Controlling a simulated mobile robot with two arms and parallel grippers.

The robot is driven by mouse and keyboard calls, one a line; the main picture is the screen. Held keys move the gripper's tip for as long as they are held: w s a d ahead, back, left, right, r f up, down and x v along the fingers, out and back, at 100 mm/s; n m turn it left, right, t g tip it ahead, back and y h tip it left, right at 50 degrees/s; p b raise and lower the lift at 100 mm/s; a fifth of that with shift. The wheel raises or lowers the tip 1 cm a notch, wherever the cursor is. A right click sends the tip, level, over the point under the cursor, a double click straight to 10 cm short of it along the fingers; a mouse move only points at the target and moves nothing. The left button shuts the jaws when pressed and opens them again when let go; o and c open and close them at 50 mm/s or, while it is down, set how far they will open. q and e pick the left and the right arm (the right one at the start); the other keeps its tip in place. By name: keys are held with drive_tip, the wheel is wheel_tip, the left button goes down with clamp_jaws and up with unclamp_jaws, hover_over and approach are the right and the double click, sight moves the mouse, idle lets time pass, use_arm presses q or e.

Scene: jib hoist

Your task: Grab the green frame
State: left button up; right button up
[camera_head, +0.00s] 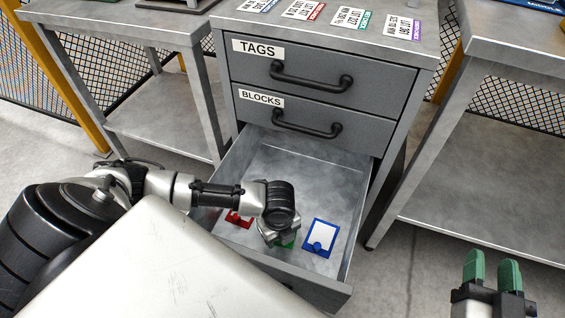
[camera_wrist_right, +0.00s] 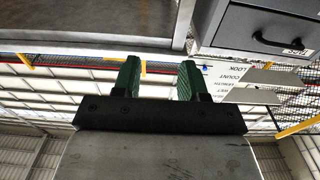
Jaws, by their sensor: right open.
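The open bottom drawer (camera_head: 263,165) holds small frames. A green frame (camera_head: 287,242) shows only in part beneath my left gripper (camera_head: 277,236), whose wrist and hand cover most of it. I cannot tell whether the left fingers are open or shut, or whether they touch the frame. A red frame (camera_head: 238,219) lies to its left, partly hidden by my arm. A blue frame (camera_head: 320,237) with a white face lies to its right. My right gripper (camera_head: 492,272) is open and empty at the lower right, away from the drawer. Its green fingers stand apart in the right wrist view (camera_wrist_right: 160,80).
The cabinet's closed drawers are labelled TAGS (camera_head: 250,66) and BLOCKS (camera_head: 252,111), with dark bar handles. Coloured cards (camera_head: 350,20) lie on top. Metal tables stand at left (camera_head: 150,125) and right (camera_head: 480,180). The drawer's raised walls surround the frames.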

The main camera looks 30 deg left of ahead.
use_arm(q)
drive_tip(key=shift+f+b, duration=0.35)
drive_tip(key=shift+f, duration=0.7)
use_arm(e)
drive_tip(key=shift+s+a+r+t+y, duration=0.1)
drive_tip(key=shift+a+r+t+y, duration=0.05)
drive_tip(key=shift+r+t, duration=0.6)
drive_tip(key=shift+s+a+r+t+y, duration=0.1)
drive_tip(key=shift+r+t+y, duration=0.05)
drive_tip(key=shift+r+t, duration=0.6)
use_arm(q)
clamp_jaws()
